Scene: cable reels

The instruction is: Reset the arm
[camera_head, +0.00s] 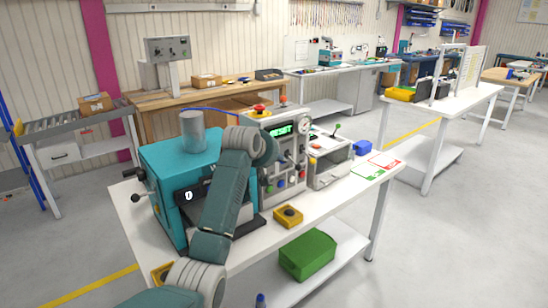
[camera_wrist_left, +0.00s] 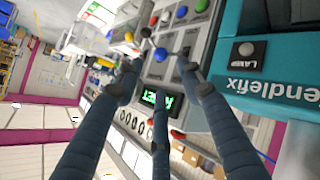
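My left arm (camera_head: 225,195) reaches in from the bottom left of the head view, over the teal machine (camera_head: 165,165). Its wrist is in front of the control panel (camera_head: 297,180) and its fingers are hidden there. Beyond the fingers is the panel, turned sideways, with coloured knobs and a green-lit display (camera_wrist_left: 158,99), partly covered by the middle finger. I cannot tell whether any finger touches the panel. My right gripper is in neither view.
The machine and panel stand on a white table (camera_head: 332,208). A yellow button box (camera_head: 288,215) is near its front edge, and red and green cards (camera_head: 375,165) lie at right. A green bin (camera_head: 307,254) is on the lower shelf. Floor (camera_head: 430,250) at right is clear.

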